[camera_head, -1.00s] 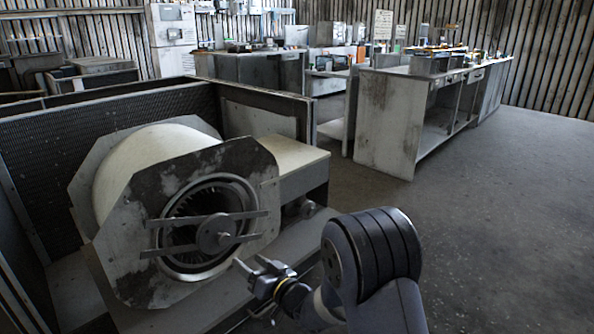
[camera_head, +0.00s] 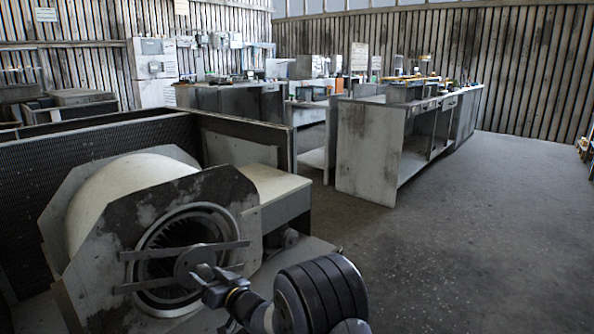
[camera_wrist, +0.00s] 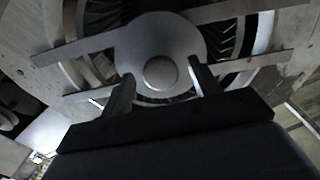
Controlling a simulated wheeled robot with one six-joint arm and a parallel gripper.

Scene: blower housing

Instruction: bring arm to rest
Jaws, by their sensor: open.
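My gripper (camera_head: 203,279) is at the lower middle of the head view, in front of the blower housing (camera_head: 88,233). The housing has a pale drum, a worn dark front plate and a round opening with a bladed wheel inside. Two flat bars cross the opening, with a round hub disc (camera_head: 196,262) between them. In the wrist view the two fingers (camera_wrist: 160,82) stand apart, one on each side of the hub's centre boss (camera_wrist: 160,72). My arm's dark ringed joint is at the bottom of the head view.
A dark mesh-walled enclosure (camera_head: 100,140) stands behind and left of the blower. A pale box-like duct (camera_head: 268,185) joins its right side. Workbenches (camera_head: 368,150) with clutter stand farther back. The concrete floor (camera_head: 480,240) on the right is clear.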

